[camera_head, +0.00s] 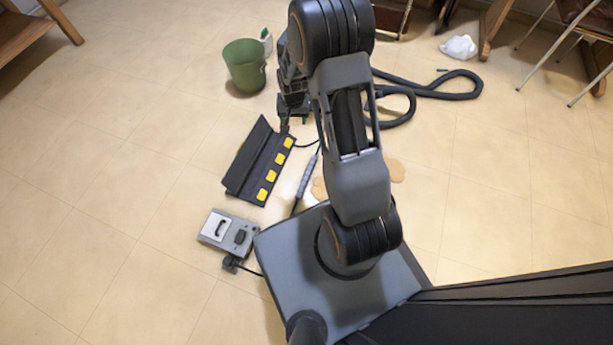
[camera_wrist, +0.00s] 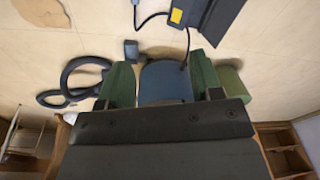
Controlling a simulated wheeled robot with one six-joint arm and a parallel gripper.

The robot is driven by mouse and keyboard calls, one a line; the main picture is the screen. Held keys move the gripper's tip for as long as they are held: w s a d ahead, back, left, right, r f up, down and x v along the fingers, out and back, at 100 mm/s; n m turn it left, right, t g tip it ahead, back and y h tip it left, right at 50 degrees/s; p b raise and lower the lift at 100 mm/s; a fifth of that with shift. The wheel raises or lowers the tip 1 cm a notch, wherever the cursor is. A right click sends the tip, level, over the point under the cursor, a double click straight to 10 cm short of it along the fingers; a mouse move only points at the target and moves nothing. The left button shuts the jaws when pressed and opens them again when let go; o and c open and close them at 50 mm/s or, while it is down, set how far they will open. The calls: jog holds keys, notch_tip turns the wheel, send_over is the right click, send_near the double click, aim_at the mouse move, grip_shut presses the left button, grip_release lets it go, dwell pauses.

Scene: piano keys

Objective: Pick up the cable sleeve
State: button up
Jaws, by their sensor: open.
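A grey ribbed sleeve (camera_head: 307,176), which looks like the cable sleeve, lies around a dark cable on the floor, right of the black keyboard strip (camera_head: 246,160) and close to my base. I cannot make it out in the wrist view. My gripper (camera_head: 291,108) is low over the floor beyond the strip's far end, away from the sleeve. In the wrist view its green fingers (camera_wrist: 161,64) stand apart. A blue-grey shape (camera_wrist: 165,84) shows between them, with a thin cable running to it; I cannot tell whether it is touched.
A green bucket (camera_head: 244,66) stands left of my gripper. A thick black hose (camera_head: 455,92) curls to the right. A grey pedal box (camera_head: 228,232) lies near my base. A tan patch (camera_head: 391,170) marks the floor beside my arm.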

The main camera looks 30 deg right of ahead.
notch_tip(320, 180, down, 15)
jog(key=d+m, duration=0.2)
jog(key=d, duration=0.1)
jog(key=m+g, duration=0.1)
jog(key=m, duration=0.1)
send_near(306, 177)
jog(key=f+b, duration=0.1)
jog(key=f, duration=0.1)
jog(key=f+b, duration=0.1)
jog(key=shift+d+f+b, duration=0.3)
jog(key=shift+d+f, duration=0.05)
jog(key=shift+f, duration=0.05)
jog(key=shift+w+a+f+b, duration=0.1)
jog(key=shift+f+b, duration=0.9)
jog(key=shift+f, duration=0.6)
jog(key=shift+w+a+f+b, duration=0.1)
jog(key=shift+f+b, duration=0.85)
jog(key=shift+f, duration=0.7)
jog(key=shift+r, duration=0.1)
jog(key=c, duration=1)
